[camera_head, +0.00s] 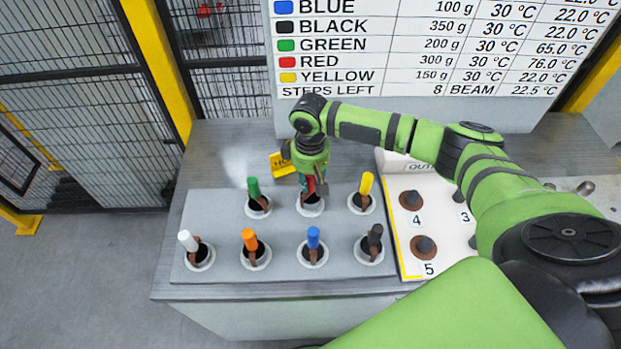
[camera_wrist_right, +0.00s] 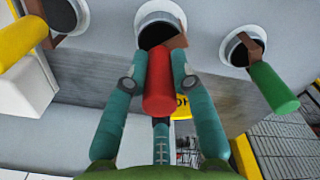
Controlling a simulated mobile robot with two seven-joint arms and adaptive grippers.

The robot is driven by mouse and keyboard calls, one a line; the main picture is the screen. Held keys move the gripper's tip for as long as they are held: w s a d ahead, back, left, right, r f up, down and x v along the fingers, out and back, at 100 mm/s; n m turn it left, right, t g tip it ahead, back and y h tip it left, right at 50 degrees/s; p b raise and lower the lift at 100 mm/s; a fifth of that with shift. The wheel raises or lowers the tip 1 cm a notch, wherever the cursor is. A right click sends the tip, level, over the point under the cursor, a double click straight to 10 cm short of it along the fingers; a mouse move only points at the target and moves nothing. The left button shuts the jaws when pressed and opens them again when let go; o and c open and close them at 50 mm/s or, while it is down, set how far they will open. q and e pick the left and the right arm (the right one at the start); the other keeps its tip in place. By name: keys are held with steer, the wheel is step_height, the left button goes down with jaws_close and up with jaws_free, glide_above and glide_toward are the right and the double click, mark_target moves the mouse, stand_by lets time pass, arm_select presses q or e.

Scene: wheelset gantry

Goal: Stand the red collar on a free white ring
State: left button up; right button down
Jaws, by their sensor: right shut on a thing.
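My right gripper (camera_head: 312,178) points down over the back middle of the grey stand. Its teal fingers (camera_wrist_right: 160,75) are shut on the red handle of the red collar (camera_wrist_right: 158,92), one on each side. The red also shows between the fingers in the head view (camera_head: 311,187). Below it is a white ring (camera_head: 311,214) with a dark opening. In the wrist view a brown part shows at that ring's edge, beside the red handle. I cannot tell whether the collar rests on the ring or hangs just above it. My left gripper is not in view.
The other white rings hold collars with green (camera_head: 254,188), yellow (camera_head: 366,184), white (camera_head: 188,240), orange (camera_head: 250,239), blue (camera_head: 313,238) and black (camera_head: 375,236) handles. A white numbered plate (camera_head: 416,200) with brown discs adjoins at right. A yellow sign (camera_head: 281,165) stands behind.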

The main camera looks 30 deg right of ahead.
steer(key=shift+f+b, duration=0.35)
steer(key=shift+f, duration=0.5)
steer(key=c, duration=1)
jaws_free()
steer(key=shift+o, duration=0.2)
steer(key=shift+s, duration=0.1)
step_height(320, 180, up, 12)
steer(key=shift+r, duration=0.1)
